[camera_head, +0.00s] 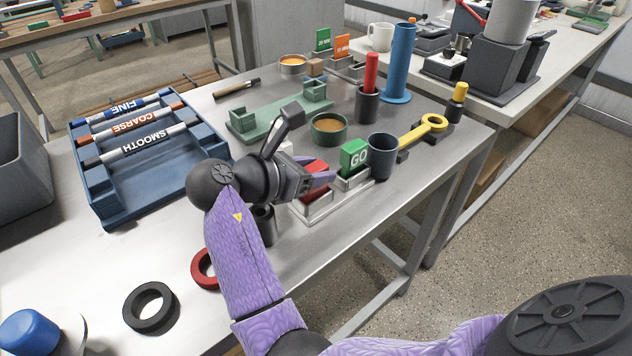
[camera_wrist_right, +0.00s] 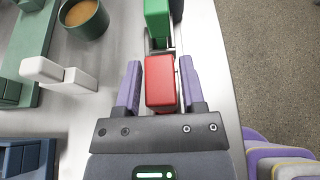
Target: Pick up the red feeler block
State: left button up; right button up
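The red feeler block (camera_head: 314,168) sits upright in a light metal holder (camera_head: 345,194) near the table's right edge, beside a green block marked GO (camera_head: 354,157). My right gripper (camera_head: 320,180) is at the red block. In the right wrist view the red block (camera_wrist_right: 161,82) lies between the two purple fingers of the right gripper (camera_wrist_right: 160,85). The fingers are open on either side of it, with narrow gaps showing. In the head view the gripper hides part of the red block. My left gripper is not in view.
The green GO block (camera_wrist_right: 157,22) stands just past the red one. A dark blue cup (camera_head: 382,158), a yellow ring-ended tool (camera_head: 424,130) and a green bowl (camera_head: 329,127) are close by. A blue tray with rollers (camera_head: 110,205) lies left. A black ring (camera_head: 150,306) lies in front.

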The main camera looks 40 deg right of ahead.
grip_shut()
